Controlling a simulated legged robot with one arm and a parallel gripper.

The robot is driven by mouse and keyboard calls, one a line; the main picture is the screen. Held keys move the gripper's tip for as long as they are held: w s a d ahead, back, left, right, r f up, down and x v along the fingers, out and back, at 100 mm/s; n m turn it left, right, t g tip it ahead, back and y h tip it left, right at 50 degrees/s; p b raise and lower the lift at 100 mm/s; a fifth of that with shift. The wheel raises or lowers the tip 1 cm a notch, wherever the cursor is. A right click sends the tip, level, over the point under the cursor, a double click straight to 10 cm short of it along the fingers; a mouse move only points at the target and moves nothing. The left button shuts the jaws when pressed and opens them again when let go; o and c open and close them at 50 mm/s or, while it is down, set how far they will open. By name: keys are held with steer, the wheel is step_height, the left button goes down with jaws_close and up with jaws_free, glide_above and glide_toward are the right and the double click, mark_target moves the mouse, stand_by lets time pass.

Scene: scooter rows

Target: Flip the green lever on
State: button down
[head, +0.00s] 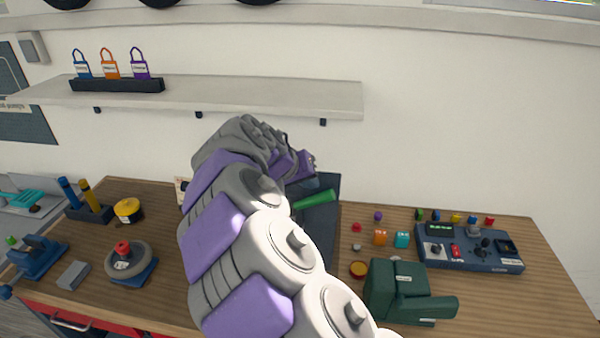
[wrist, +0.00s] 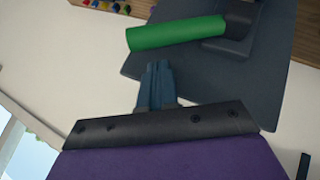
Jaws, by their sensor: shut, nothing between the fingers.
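The green lever (head: 314,199) has a thick green handle and stands in front of a dark panel (head: 325,235) at the middle of the bench, partly hidden behind my arm. In the wrist view the green lever (wrist: 177,33) lies nearly level, its right end joined to a dark mount (wrist: 237,20) on the dark panel (wrist: 190,70). My gripper (wrist: 158,66) is shut and empty, with its blue fingertips just below the handle in that picture; a small gap shows between them. In the head view my gripper's fingers are hidden or too small to make out.
A wooden bench (head: 480,290) carries a control box (head: 469,247), a dark green device (head: 405,292), small coloured cubes, and a round grey device (head: 128,259) at left. A shelf (head: 230,95) with a rack of small tagged locks (head: 117,86) hangs above. The wall at right is bare.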

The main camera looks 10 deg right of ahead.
mark_target(320, 194)
steer(key=shift+s+d+f, duration=0.15)
steer(key=shift+s+f, duration=0.05)
steer(key=shift+f, duration=0.2)
steer(key=shift+s+d+f, duration=0.15)
steer(key=shift+f, duration=0.25)
steer(key=shift+d, duration=0.1)
steer(key=shift+s+d+f+m+y+b, duration=0.35)
steer(key=shift+d+f+y, duration=0.2)
steer(key=shift+y, duration=0.15)
steer(key=d+f+y, duration=0.1)
steer(key=d+f+m+t+y, duration=0.1)
steer(key=f+y, duration=0.1)
steer(key=shift+s+y, duration=0.2)
steer(key=shift+y, duration=0.1)
steer(key=shift+s+d+f+m+t+y+b, duration=0.1)
steer(key=shift+d+f+m+t+y+b, duration=0.2)
steer(key=shift+f+y, duration=0.3)
steer(key=shift+s+d+f+m+t+y+b, duration=0.15)
steer(key=shift+f+t+y, duration=0.15)
steer(key=shift+f+y, duration=0.3)
steer(key=shift+w+d+f+m+t+y+b, duration=0.15)
steer(key=shift+f+m+t+y+b, duration=0.2)
steer(key=shift+f+y, duration=0.6)
steer(key=shift+f, duration=0.7)
